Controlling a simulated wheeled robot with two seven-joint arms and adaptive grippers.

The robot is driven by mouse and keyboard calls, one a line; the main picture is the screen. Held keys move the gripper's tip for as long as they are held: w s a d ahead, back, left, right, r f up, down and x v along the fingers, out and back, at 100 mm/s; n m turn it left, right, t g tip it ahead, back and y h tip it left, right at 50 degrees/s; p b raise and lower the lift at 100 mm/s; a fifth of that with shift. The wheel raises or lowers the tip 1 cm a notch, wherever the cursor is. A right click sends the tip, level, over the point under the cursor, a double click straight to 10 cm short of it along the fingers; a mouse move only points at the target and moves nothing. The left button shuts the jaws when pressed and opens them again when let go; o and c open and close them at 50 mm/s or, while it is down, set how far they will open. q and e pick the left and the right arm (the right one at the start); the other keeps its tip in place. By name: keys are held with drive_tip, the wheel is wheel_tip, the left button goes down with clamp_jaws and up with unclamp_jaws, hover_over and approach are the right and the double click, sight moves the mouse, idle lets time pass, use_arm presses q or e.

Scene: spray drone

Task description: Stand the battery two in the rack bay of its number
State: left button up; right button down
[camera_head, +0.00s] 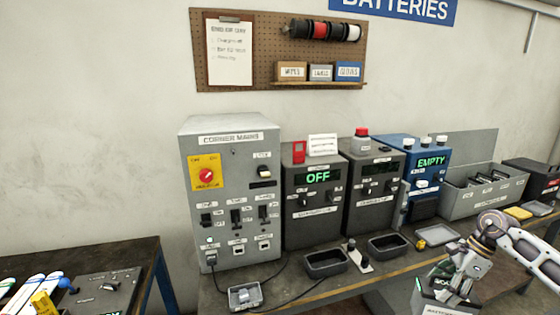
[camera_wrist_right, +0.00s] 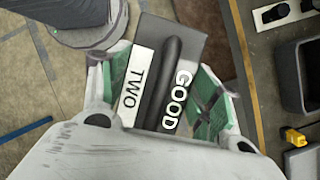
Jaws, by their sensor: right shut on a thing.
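Battery two is a dark grey block with a handle bar. In the right wrist view, battery two (camera_wrist_right: 180,42) shows a white label reading TWO and a GOOD marking. My right gripper (camera_wrist_right: 160,98) is shut on it, a green-padded finger on each side. In the head view, the right gripper (camera_head: 460,285) holds the battery (camera_head: 437,301) at the lower right, in front of the bench edge. The grey battery rack (camera_head: 463,207) stands on the bench at the back right, apart from the battery. Its bay labels are too small to read. My left gripper is not in view.
A blue charger box (camera_head: 427,170) reading EMPTY stands left of the rack. Dark boxes, one reading OFF (camera_head: 318,178), and a grey mains cabinet (camera_head: 232,150) stand further left. Trays (camera_head: 326,263) line the bench front. A yellow item (camera_head: 518,212) lies before the rack.

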sight(436, 314)
drive_tip(key=f+n, duration=0.1)
drive_tip(key=n, duration=0.1)
drive_tip(key=s+a+f+n+g, duration=0.1)
drive_tip(key=n, duration=0.1)
drive_tip(key=shift+s+f+g, duration=0.1)
drive_tip(key=shift+s+g, duration=0.05)
drive_tip(key=shift+g, duration=0.15)
drive_tip(key=s+f+n, duration=0.1)
drive_tip(key=a+f+n+g+h, duration=0.1)
drive_tip(key=n, duration=0.1)
drive_tip(key=shift+s+f, duration=0.4)
drive_tip(key=shift+s+a+f+n+g+h, duration=0.55)
drive_tip(key=shift+s+a+f+n+h, duration=0.6)
drive_tip(key=shift+s+a+f+n, duration=1.75)
drive_tip(key=shift+s+a+f+n+g+h, duration=0.55)
drive_tip(key=shift+s+a+f+n+h, duration=0.7)
drive_tip(key=shift+a+f+n, duration=3.05)
drive_tip(key=w+a+r, duration=0.4)
drive_tip(key=w+r, duration=0.2)
drive_tip(key=r, duration=0.1)
drive_tip(key=w+a+r, duration=0.4)
drive_tip(key=w+r, duration=0.2)
drive_tip(key=r, duration=0.2)
drive_tip(key=shift+w+a+r+n+h, duration=0.2)
drive_tip(key=shift+w+r+n+h, duration=0.05)
drive_tip(key=shift+w+n+h, duration=0.15)
drive_tip(key=shift+s, duration=0.1)
